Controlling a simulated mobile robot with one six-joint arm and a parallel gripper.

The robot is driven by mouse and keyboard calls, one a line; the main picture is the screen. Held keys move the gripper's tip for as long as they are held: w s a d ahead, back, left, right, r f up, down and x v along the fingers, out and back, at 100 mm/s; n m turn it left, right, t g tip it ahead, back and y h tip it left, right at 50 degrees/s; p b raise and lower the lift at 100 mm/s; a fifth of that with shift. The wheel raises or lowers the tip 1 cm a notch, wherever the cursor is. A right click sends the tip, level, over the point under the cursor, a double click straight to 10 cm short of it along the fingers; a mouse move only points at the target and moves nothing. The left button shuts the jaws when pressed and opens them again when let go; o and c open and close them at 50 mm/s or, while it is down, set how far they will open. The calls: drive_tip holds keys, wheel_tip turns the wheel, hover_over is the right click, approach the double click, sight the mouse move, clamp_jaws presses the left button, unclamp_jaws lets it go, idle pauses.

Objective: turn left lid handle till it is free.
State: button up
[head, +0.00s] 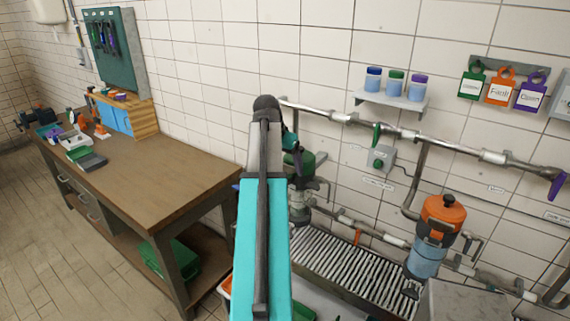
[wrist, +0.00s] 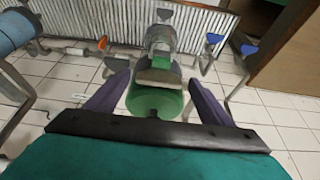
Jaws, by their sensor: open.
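The left filter unit has a green lid (head: 307,161) and stands by the wall pipe in the head view, partly behind my arm. In the wrist view the green lid (wrist: 155,101) lies between the two purple fingers of my gripper (wrist: 160,79). The fingers are open, one on each side, with gaps visible between them and the lid. A small dark part (wrist: 152,115), perhaps the lid handle, shows close to my gripper's palm; most of it is hidden. In the head view my gripper is mostly hidden behind my own arm.
A second filter unit with an orange lid (head: 443,209) stands to the right. Pipes (head: 400,130) run along the tiled wall. A slatted drain tray (head: 345,267) lies below. A wooden workbench (head: 150,175) stands left. A shelf (head: 392,100) holds three jars.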

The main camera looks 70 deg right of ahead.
drive_tip(key=c, duration=1)
drive_tip(key=shift+c, duration=0.2)
drive_tip(key=shift+n+t, duration=0.4)
drive_tip(key=shift+n, duration=0.4)
drive_tip(key=o, duration=1)
drive_tip(key=shift+o, duration=0.2)
drive_tip(key=shift+b, duration=0.3)
